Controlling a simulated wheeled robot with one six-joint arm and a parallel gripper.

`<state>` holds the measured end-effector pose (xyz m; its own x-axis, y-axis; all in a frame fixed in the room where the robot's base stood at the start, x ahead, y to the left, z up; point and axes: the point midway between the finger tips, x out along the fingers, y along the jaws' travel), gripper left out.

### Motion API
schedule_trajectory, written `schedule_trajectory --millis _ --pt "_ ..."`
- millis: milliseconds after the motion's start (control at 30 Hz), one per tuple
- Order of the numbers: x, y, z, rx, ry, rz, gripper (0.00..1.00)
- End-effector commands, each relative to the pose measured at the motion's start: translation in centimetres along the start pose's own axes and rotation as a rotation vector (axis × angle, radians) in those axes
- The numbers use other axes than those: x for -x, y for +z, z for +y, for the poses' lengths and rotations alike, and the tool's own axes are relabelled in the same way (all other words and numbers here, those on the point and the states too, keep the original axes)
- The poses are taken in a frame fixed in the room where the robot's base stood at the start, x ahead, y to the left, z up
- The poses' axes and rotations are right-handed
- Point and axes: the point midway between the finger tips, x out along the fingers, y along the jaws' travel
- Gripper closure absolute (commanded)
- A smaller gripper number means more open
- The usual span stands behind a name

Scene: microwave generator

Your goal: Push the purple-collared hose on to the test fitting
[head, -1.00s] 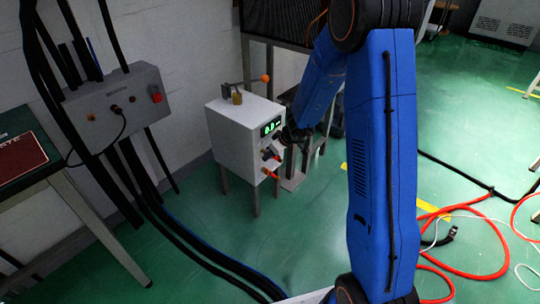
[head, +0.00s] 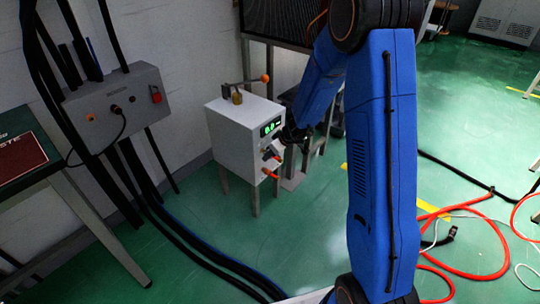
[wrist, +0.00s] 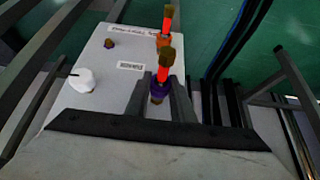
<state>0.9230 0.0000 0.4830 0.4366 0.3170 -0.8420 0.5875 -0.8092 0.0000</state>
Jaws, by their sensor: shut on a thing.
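The purple-collared hose (wrist: 164,66) is a short red-orange piece with a brass-coloured end and a purple collar (wrist: 158,87). My gripper (wrist: 160,90) is shut on it at the collar, in front of the white cabinet's panel. Brass shows just below the collar; I cannot tell whether it is seated on anything. A bare brass fitting (wrist: 109,43) stands at the panel's upper left, apart from the hose. I cannot read which label marks the test fitting. In the head view my gripper (head: 284,139) is dark and partly hidden by the arm at the white cabinet (head: 233,136).
A second red hose with an orange collar (wrist: 164,38) stands close beyond the held one. A white knob (wrist: 83,81) sits at the panel's left. The cabinet has a lit green display (head: 271,127) and a lever with an orange ball (head: 265,78) on top.

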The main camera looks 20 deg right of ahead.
Motion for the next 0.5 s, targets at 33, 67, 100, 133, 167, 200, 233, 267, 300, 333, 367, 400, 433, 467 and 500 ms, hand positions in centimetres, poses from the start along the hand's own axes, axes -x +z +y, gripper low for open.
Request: schedule_trajectory --millis 33,67,100,133,167,200,233,267,300,333,367,400,433,467,500 --pt "0.01 -0.01 0.00 0.000 0.000 0.000 1.00" --pt "0.01 -0.01 0.00 0.000 0.000 0.000 1.00" --pt "0.00 -0.01 0.00 0.000 0.000 0.000 1.00" --pt "0.00 -0.01 0.00 0.000 0.000 0.000 1.00" --pt "0.00 -0.02 0.00 0.000 0.000 0.000 1.00" --pt "-0.01 -0.03 0.00 0.000 0.000 0.000 1.00" --pt "-0.02 -0.04 0.00 0.000 0.000 0.000 1.00" --pt "-0.04 -0.07 0.00 0.000 0.000 0.000 1.00" --pt "-0.06 -0.10 0.00 0.000 0.000 0.000 1.00" --pt "-0.08 -0.13 -0.01 0.000 0.000 0.000 1.00" --pt "-0.11 -0.16 -0.01 0.000 0.000 0.000 1.00" --pt "-0.14 -0.21 -0.01 0.000 0.000 0.000 1.00" --pt "-0.17 -0.25 -0.01 0.000 0.000 0.000 1.00" --pt "-0.19 -0.29 -0.01 0.000 0.000 0.000 1.00" --pt "-0.23 -0.34 -0.01 0.000 0.000 0.000 1.00"
